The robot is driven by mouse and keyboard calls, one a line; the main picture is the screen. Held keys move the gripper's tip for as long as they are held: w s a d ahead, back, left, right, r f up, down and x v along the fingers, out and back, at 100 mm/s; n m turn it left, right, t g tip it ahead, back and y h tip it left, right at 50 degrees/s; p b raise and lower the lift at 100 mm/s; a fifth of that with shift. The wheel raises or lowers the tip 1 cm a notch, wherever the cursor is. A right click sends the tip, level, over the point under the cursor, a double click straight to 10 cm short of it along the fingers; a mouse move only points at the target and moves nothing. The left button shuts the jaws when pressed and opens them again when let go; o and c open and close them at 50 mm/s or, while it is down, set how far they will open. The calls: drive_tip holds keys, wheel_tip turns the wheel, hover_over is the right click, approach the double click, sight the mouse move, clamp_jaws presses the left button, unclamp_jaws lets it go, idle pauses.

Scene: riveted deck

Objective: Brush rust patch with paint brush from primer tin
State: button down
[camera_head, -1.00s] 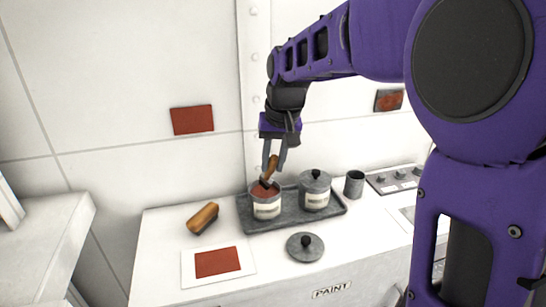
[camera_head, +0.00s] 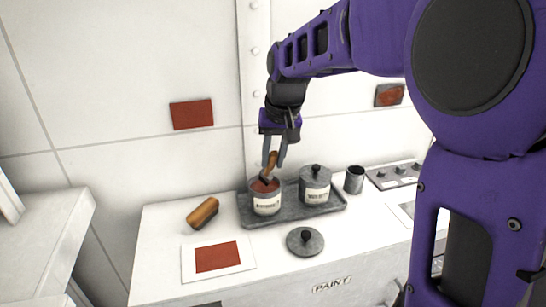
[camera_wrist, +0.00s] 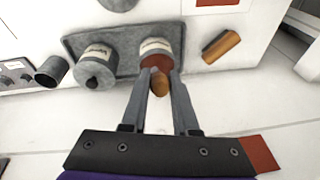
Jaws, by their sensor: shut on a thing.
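My gripper (camera_head: 273,160) is shut on the paint brush (camera_head: 271,161), holding its wooden handle. The brush is tilted, with its head down at the mouth of the open primer tin (camera_head: 266,206); whether the bristles touch the red-brown primer is unclear. In the wrist view the handle end (camera_wrist: 160,82) shows between my fingertips (camera_wrist: 159,75), and the tin (camera_wrist: 155,47) lies just beyond. A mottled red-brown patch (camera_head: 389,95), looking like rust, is on the wall at right, partly near my arm. A plainer red-brown rectangle (camera_head: 191,114) is on the wall at left.
A grey tray (camera_head: 330,208) bears the primer tin and a lidded tin (camera_head: 315,187). A loose lid (camera_head: 305,241), a wooden-backed brush or block (camera_head: 203,212), a red card (camera_head: 217,257), a grey cup (camera_head: 354,180) and a knob panel (camera_head: 395,175) are on the white counter (camera_head: 165,245).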

drive_tip(key=shift+f, duration=0.45)
idle(1.1)
wheel_tip(320, 180, up, 2)
drive_tip(key=shift+r+p, duration=0.2)
drive_tip(key=shift+p, duration=0.65)
drive_tip(key=shift+r, duration=2.35)
